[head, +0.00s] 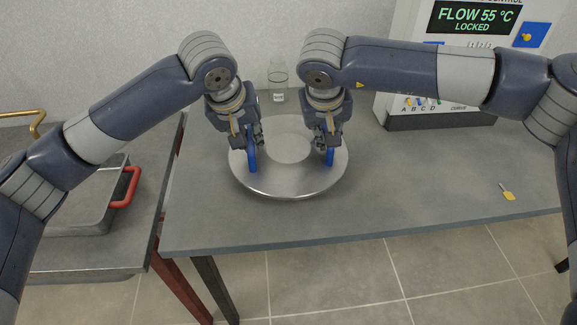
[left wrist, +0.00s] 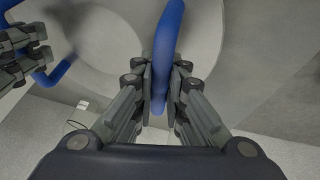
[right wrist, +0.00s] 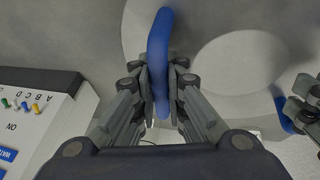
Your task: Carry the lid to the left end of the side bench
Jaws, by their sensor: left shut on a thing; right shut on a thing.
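The lid (head: 290,184) is a round, shiny metal disc with a raised centre and two blue handles. It is over the grey table in the head view; I cannot tell if it touches the tabletop. My left gripper (head: 250,150) is shut on the left blue handle (left wrist: 167,50). My right gripper (head: 328,145) is shut on the right blue handle (right wrist: 158,60). The side bench (head: 85,262) is the grey bench at the left, with a metal pan (head: 75,215) with a red handle (head: 127,187) on it.
A control box (head: 440,115) with a screen reading "FLOW 55 °C LOCKED" stands at the back right. A glass bottle (head: 278,82) stands behind the lid. A small yellow-tagged item (head: 508,195) lies on the table (head: 410,205) at right. A narrow gap separates table and bench.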

